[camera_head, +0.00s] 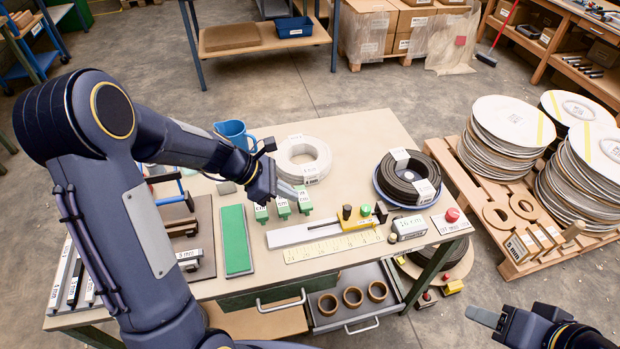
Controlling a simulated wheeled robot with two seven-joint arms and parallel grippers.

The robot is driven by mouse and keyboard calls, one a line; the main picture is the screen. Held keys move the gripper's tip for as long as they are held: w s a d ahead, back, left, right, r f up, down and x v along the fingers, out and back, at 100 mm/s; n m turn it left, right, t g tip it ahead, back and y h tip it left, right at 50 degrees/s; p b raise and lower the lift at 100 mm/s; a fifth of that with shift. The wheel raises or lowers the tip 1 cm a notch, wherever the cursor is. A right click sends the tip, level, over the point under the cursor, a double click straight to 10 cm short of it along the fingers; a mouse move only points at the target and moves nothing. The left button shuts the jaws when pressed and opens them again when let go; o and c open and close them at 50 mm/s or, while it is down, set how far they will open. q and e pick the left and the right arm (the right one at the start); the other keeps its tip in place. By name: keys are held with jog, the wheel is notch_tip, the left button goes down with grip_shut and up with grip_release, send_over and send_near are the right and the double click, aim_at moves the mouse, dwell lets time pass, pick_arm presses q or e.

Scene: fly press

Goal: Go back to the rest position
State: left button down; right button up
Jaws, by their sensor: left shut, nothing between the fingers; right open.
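My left arm reaches in from the left over the workbench (375,128). My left gripper (290,192) is shut and empty, just above and behind the small green blocks (282,208) on the bench. I cannot tell whether it touches them. My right gripper (487,318) is open and empty at the lower right, over the floor and apart from the bench.
Near my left gripper are a white coil (302,160), a blue jug (234,133) and a green strip (236,240). A black coil (408,180) lies to the right. A drawer (375,315) stands open at the front. A pallet (510,262) holds stacked discs.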

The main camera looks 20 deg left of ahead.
pick_arm(q)
jog(key=s+r+m+y, duration=0.1)
jog(key=s+r+m, duration=1)
jog(key=s, duration=0.1)
jog(key=s+m+t+y, duration=0.2)
jog(key=s+m+y, duration=0.1)
jog(key=s+m, duration=0.6)
jog(key=shift+s+a+r+m+y, duration=0.15)
jog(key=shift+s+m+y, duration=0.2)
jog(key=shift+s, duration=0.8)
pick_arm(e)
jog(key=shift+c, duration=0.5)
